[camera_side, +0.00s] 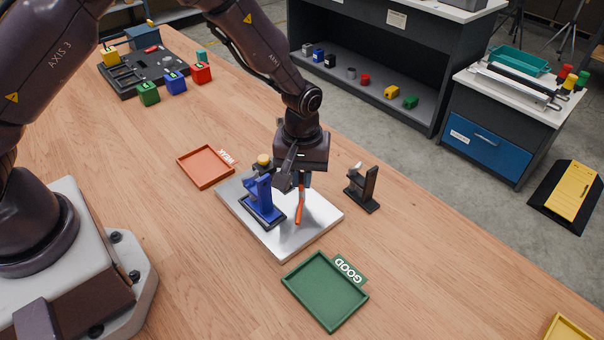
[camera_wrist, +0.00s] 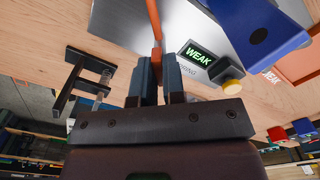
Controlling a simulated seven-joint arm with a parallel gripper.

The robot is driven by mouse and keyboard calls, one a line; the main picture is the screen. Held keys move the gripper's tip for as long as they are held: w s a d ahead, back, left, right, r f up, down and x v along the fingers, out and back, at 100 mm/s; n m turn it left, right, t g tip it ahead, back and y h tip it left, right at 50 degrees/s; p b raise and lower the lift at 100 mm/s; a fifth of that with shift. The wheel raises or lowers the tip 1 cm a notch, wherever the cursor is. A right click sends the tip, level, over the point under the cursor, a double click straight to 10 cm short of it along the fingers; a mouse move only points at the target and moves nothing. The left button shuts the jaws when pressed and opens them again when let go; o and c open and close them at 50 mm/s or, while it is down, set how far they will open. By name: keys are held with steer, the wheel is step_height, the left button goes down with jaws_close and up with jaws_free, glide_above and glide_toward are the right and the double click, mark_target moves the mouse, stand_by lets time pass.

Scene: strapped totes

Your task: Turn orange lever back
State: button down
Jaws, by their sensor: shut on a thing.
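The orange lever (camera_side: 299,207) stands out over the metal plate (camera_side: 318,215), beside the blue fixture (camera_side: 262,199). My gripper (camera_side: 301,182) is above the plate, pointing down, with its fingers shut on the lever's upper end. In the wrist view, the lever (camera_wrist: 153,18) runs up from between the two fingers (camera_wrist: 158,72). A small display (camera_wrist: 198,56) on the plate side reads WEAK in green. A yellow-topped knob (camera_wrist: 230,81) is near it, and it also shows in the side view (camera_side: 263,160). The lever's grasped end is partly hidden by the fingers.
A black stand (camera_side: 365,189) is close to the right of my gripper. An orange tray (camera_side: 204,184) marked WEAK lies behind left, and a green tray (camera_side: 301,292) marked GOOD lies in front. Coloured blocks (camera_side: 176,82) and a black rack (camera_side: 123,81) are at the far left.

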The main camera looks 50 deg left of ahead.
steer(key=n, duration=0.4)
steer(key=shift+n, duration=0.3)
steer(key=n, duration=0.4)
steer(key=shift+n, duration=0.4)
steer(key=c, duration=1.2)
jaws_free()
steer(key=shift+r, duration=0.1)
step_height(320, 180, up, 13)
